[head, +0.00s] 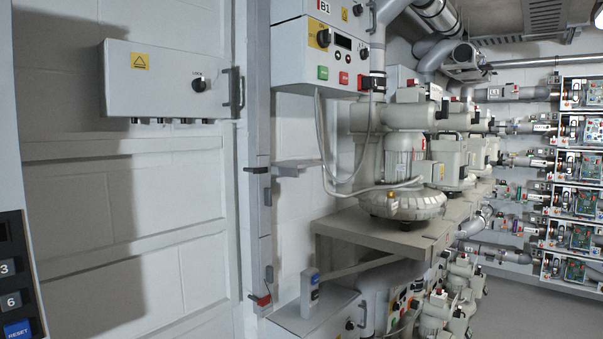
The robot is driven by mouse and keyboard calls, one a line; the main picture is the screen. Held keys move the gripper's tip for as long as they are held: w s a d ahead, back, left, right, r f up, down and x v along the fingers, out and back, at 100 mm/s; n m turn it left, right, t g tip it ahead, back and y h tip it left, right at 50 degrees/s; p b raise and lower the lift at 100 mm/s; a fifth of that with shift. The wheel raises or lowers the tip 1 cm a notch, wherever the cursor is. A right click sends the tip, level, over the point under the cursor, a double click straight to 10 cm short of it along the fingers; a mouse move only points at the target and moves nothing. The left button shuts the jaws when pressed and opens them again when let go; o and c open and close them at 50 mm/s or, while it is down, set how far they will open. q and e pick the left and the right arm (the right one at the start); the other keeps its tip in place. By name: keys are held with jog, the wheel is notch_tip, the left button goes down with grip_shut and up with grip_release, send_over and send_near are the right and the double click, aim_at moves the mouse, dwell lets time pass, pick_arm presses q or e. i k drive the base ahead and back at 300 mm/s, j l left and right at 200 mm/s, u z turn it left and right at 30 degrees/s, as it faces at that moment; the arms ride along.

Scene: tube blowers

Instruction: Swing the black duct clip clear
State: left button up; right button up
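A small black band or clip (378,84) sits on the grey vertical duct (378,55) just right of the control box marked B1. A red part is beside it. It is small here, and I cannot tell whether it is latched or swung aside. Neither of my grippers is in the head view.
The B1 control box (318,58) hangs on the wall left of the duct, with a loose grey cable below. A blower (402,203) stands on a shelf (350,232). A closed wall box (166,80) is at left, a keypad (14,275) at the left edge. Floor shows at lower right.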

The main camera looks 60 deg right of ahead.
aim_at(261, 171)
jog(key=z, duration=1.6)
